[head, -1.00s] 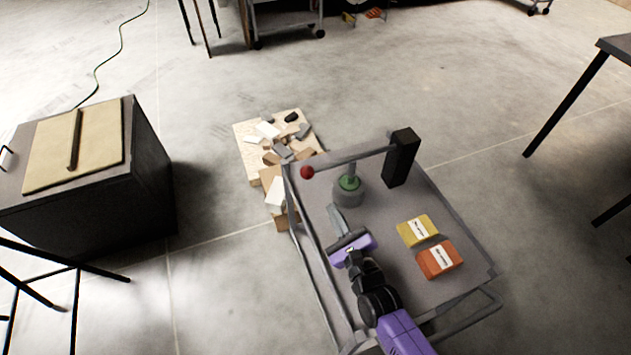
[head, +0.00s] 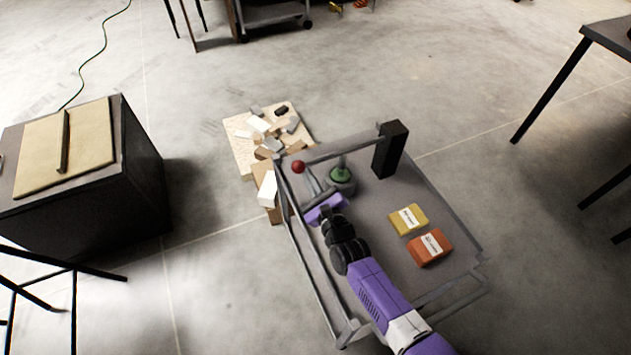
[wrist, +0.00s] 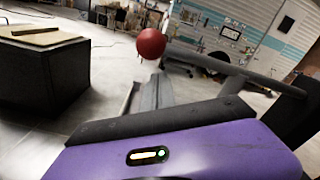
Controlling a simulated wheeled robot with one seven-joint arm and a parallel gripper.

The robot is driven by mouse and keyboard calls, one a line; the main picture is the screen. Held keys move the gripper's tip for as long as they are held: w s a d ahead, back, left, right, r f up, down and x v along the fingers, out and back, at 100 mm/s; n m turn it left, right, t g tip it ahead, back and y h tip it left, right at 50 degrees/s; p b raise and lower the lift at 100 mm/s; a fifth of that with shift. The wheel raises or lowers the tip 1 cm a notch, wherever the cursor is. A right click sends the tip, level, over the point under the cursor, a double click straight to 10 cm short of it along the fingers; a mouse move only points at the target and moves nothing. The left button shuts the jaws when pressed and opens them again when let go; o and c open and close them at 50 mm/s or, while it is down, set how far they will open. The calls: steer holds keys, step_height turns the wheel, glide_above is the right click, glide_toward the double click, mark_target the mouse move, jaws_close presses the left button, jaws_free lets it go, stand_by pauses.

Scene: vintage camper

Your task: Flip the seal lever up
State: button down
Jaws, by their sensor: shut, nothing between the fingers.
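The seal lever is a grey bar (head: 345,152) with a red ball knob (head: 298,167) at its left end, joined to a black upright post (head: 390,148). It runs roughly level above a grey cylinder with a green top (head: 341,176). My gripper (head: 311,181) is shut and empty, close to the knob end of the lever. In the wrist view, the fingers (wrist: 150,92) point forward just below the red knob (wrist: 151,44), and the bar (wrist: 225,68) crosses to the right. I cannot tell whether the fingers touch the lever.
The grey cart top (head: 420,195) carries a yellow box (head: 408,220) and an orange box (head: 430,247) right of my arm. A board with loose blocks (head: 262,130) lies on the floor beyond the cart. A dark cabinet (head: 110,200) stands left.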

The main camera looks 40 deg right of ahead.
steer(key=shift+s+a+r+p, duration=0.1)
steer(key=shift+a+r+p, duration=0.15)
steer(key=shift+r, duration=0.2)
steer(key=shift+s+a+r+p, duration=0.1)
steer(key=shift+a+r+p, duration=0.1)
steer(key=shift+r, duration=0.2)
steer(key=shift+r, duration=0.15)
